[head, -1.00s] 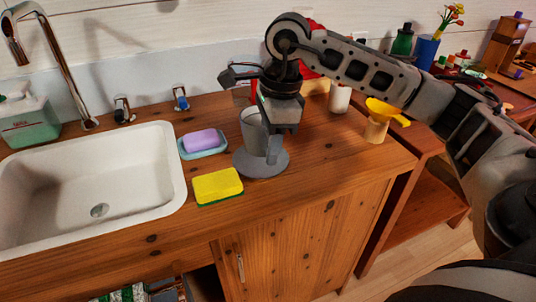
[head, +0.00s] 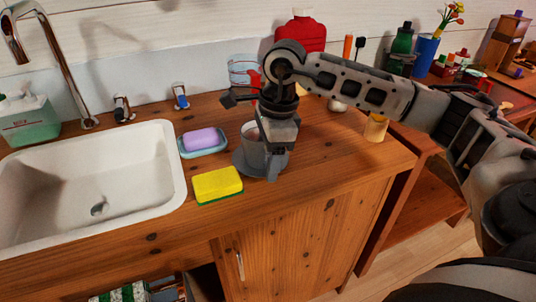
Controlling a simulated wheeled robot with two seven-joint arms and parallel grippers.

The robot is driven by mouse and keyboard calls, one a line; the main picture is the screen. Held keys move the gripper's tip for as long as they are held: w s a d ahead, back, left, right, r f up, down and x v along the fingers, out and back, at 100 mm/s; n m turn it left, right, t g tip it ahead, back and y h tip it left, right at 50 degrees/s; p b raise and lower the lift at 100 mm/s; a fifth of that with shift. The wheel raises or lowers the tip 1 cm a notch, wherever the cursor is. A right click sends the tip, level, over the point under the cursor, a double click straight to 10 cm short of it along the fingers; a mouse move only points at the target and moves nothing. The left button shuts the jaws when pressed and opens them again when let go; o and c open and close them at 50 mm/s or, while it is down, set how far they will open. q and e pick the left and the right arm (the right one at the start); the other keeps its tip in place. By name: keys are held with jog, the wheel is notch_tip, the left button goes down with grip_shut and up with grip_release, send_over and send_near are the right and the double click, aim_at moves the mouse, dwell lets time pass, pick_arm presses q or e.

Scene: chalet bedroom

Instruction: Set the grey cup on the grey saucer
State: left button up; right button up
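The grey cup (head: 252,149) stands upright over the grey saucer (head: 240,163) on the wooden counter, right of the sink. Its base is low at the saucer, but I cannot tell whether it touches. My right gripper (head: 272,163) points down at the cup's right side and appears shut on its wall. One finger shows outside the cup; the other is mostly hidden. The gripper and cup cover the saucer's right part. My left gripper is not in view.
A yellow sponge (head: 217,185) lies just left of the saucer. A purple soap (head: 200,139) sits in a blue dish behind it. The white sink (head: 150,190) is at left. A yellow container (head: 376,128) stands near the counter's right end. The counter's right front is clear.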

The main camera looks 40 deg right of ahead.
jog(key=shift+r, duration=0.2)
notch_tip(320, 180, up, 12)
jog(key=d, duration=0.1)
jog(key=shift+s+d+p, duration=0.2)
jog(key=shift+s+p, duration=0.1)
jog(key=shift+s, duration=0.1)
jog(key=shift+f, duration=0.1)
